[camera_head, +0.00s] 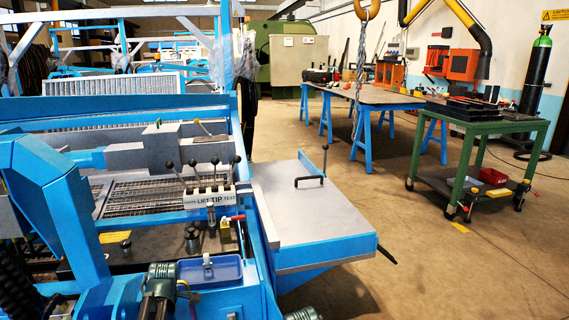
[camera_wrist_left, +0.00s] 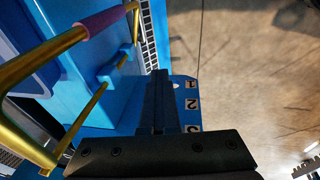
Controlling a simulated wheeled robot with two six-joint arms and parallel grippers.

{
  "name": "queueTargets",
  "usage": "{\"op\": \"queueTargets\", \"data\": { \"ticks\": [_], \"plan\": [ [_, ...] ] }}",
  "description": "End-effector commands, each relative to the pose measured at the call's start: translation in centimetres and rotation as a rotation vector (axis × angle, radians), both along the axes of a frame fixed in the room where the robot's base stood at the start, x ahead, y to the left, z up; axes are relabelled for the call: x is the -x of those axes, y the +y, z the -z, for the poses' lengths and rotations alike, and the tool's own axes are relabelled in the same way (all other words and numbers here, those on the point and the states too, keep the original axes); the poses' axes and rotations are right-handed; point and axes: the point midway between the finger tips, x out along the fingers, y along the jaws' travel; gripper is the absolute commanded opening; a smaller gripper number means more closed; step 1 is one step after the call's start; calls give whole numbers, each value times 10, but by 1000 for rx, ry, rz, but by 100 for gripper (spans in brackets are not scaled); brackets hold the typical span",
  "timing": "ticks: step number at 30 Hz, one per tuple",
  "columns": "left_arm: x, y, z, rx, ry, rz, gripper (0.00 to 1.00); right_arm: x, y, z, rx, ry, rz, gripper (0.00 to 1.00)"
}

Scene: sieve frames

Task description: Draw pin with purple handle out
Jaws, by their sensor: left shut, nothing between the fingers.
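The purple handle (camera_wrist_left: 102,21) is a sleeve on a bent gold-coloured bar (camera_wrist_left: 55,45) at the upper left of the left wrist view. A thinner gold rod (camera_wrist_left: 88,112) runs below it beside a blue panel, past a small blue block. My left gripper (camera_wrist_left: 160,76) is shut and empty. It appears to the right of the purple handle, apart from it in the picture, over a blue plate (camera_wrist_left: 172,88) numbered 1, 2 and 3. I cannot make out the purple handle in the head view. My right gripper is in neither view.
In the head view, blue machinery with levers (camera_head: 208,172) fills the left. A grey-topped blue shelf (camera_head: 310,215) juts out beside it. A blue-legged table (camera_head: 365,97) and a green cart (camera_head: 482,124) stand farther right. The floor (camera_head: 460,260) at lower right is clear.

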Motion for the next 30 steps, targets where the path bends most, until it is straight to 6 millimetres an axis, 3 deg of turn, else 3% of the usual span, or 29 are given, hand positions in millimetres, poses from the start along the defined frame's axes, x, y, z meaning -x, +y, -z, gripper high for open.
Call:
{"op": "queueTargets", "data": {
  "ticks": [1, 30],
  "plan": [
    [4, 10, 0, -19, 8, -11, 0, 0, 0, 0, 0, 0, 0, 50],
    [3, 3, -2, -35, 12, -9, 0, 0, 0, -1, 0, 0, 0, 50]
  ]
}}
